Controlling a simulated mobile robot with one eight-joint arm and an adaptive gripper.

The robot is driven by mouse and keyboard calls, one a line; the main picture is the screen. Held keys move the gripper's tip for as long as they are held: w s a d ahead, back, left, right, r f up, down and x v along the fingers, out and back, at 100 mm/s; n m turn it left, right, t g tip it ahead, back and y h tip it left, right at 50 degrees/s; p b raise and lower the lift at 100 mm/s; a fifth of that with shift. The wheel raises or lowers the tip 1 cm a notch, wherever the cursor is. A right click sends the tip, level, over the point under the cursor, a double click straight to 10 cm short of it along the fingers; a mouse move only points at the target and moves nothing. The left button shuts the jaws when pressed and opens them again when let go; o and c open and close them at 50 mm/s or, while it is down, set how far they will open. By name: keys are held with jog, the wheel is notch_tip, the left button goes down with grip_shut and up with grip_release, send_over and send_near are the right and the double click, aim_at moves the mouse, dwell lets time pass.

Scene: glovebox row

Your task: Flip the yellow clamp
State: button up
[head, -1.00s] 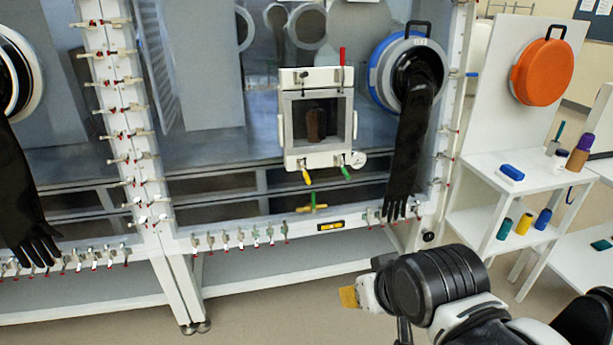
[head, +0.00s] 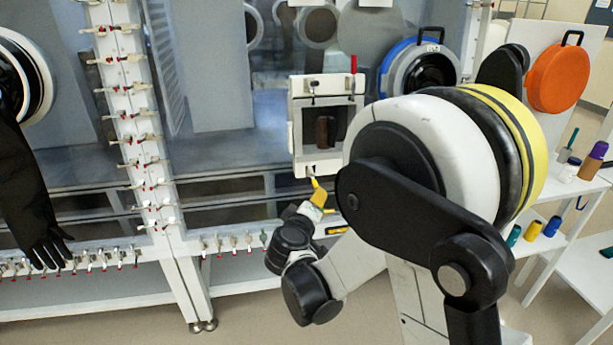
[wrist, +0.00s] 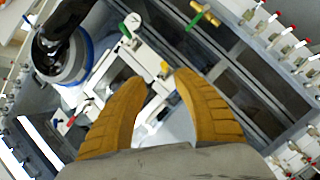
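The yellow clamp (head: 314,183) hangs below the lower edge of the white-framed square door (head: 295,125) on the glovebox front. In the wrist view the yellow clamp (wrist: 164,68) shows just beyond the gap between my fingertips. My gripper (wrist: 161,84) has two orange-yellow ribbed fingers, spread apart with nothing held between them. In the head view my gripper (head: 319,198) is right by the clamp, and my arm hides the door's lower right. Whether a finger touches the clamp cannot be told. A green-handled clamp (wrist: 125,30) is beside it on the door.
A green and yellow valve handle (wrist: 202,17) is close by in the wrist view. A red handle (head: 353,64) stands on top of the door. A blue-ringed glove port (head: 385,70) is to the right. Rows of small clamps (head: 234,243) line the frame edges.

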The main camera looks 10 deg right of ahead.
aim_at(315, 186)
jog(key=b+x, duration=0.1)
jog(key=x, duration=0.2)
jog(key=a+b+x, duration=0.1)
jog(key=x, duration=0.3)
jog(key=b+x, duration=0.1)
jog(key=x, duration=0.2)
jog(key=shift+w+a+f, duration=0.1)
jog(key=shift+w+f, duration=0.15)
jog(key=shift+w, duration=0.15)
jog(key=shift+w+d, duration=0.2)
jog(key=shift+w, duration=0.25)
grip_shut()
